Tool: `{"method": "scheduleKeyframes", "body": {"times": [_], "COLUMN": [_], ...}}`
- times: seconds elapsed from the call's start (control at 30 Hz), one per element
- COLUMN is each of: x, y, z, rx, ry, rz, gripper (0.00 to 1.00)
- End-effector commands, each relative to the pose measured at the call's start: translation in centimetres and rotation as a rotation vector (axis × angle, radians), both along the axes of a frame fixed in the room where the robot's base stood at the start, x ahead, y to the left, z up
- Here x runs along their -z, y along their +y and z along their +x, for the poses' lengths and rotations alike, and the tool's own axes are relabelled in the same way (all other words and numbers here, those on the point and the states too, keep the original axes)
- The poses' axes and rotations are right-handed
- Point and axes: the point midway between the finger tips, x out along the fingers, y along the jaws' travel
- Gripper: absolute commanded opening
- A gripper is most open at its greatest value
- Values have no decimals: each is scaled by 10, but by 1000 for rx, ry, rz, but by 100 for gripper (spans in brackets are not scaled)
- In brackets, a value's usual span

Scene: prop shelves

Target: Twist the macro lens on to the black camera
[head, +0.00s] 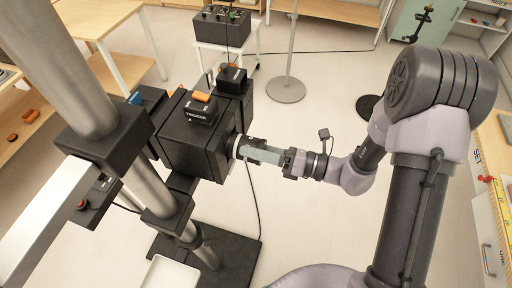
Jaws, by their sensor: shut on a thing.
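The black camera (190,148) is a large boxy body on a metal column at the left, with its front facing right. My gripper (243,150) reaches in from the right, level with the camera's front. Its pale fingers are shut on the macro lens (235,146), a small dark round piece with a light ring. The lens is at the camera's front and looks in line with it. The fingers hide part of the lens, and I cannot tell whether it is seated in the mount.
A black box marked TRIGGER (199,110) with an orange top sits on the camera. A light stand base (285,90) and a white cart (226,47) stand behind. A white tray (170,274) lies below. A cable hangs under the lens. The floor right of the camera is clear.

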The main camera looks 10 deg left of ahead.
Motion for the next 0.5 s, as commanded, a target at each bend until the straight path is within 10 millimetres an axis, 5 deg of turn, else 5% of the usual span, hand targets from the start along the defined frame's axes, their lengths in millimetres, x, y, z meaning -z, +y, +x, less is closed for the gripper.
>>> {"method": "scheduleKeyframes", "body": {"times": [0.5], "x": [-3], "y": [1], "z": [0], "rx": [-2], "ry": [215], "rz": [16], "gripper": [12]}}
